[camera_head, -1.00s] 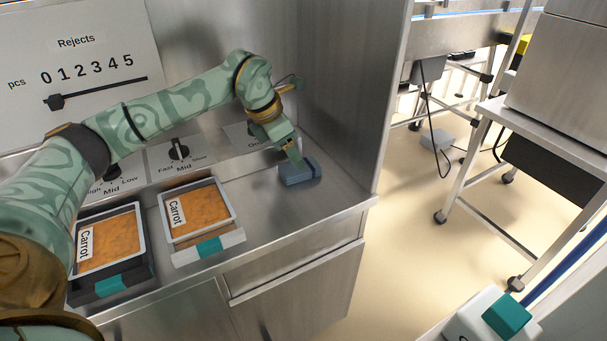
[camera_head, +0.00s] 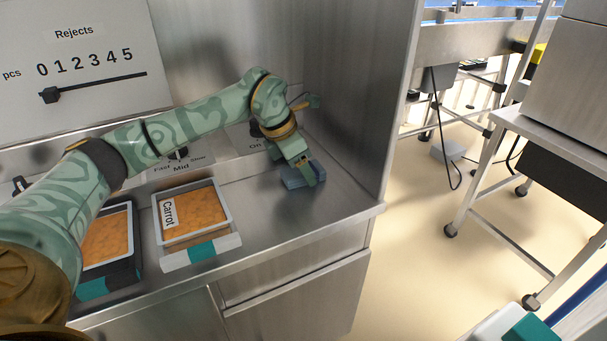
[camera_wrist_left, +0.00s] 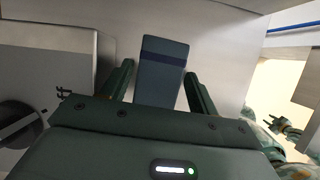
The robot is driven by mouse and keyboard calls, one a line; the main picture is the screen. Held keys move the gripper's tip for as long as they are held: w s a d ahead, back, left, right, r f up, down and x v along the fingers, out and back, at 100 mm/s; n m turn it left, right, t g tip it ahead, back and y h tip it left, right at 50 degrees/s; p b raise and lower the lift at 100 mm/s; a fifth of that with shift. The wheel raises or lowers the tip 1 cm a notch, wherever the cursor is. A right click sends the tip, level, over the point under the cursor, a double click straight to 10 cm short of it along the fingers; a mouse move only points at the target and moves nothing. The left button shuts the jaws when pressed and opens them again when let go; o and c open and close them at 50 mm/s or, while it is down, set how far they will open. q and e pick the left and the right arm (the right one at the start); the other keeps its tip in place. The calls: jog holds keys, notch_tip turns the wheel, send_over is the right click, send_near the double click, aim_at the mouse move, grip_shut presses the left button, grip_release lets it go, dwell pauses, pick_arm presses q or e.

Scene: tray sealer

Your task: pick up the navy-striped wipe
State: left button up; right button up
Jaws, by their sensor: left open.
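The navy-striped wipe (camera_head: 300,178) is a blue-grey folded block lying on the steel counter near its right end. In the left wrist view the wipe (camera_wrist_left: 161,76) shows a dark navy band across it and sits between the two fingers. My left gripper (camera_head: 314,180) is over the wipe and partly hides it. In the wrist view the left gripper (camera_wrist_left: 160,85) is open, with a finger on each side of the wipe and a gap visible beside it. Whether the fingers touch the counter cannot be told. My right gripper is not clearly in the head view.
Two trays of carrot, one nearer the middle (camera_head: 229,213) and one at left (camera_head: 131,233), stand left of the wipe. A steel side wall (camera_head: 400,100) rises close on the right. Dials and a Rejects panel (camera_head: 80,60) are behind. The counter's front right is clear.

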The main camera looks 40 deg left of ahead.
pick_arm(q)
jog(key=shift+f, duration=0.3)
dwell(0.4)
jog(key=c, duration=0.7)
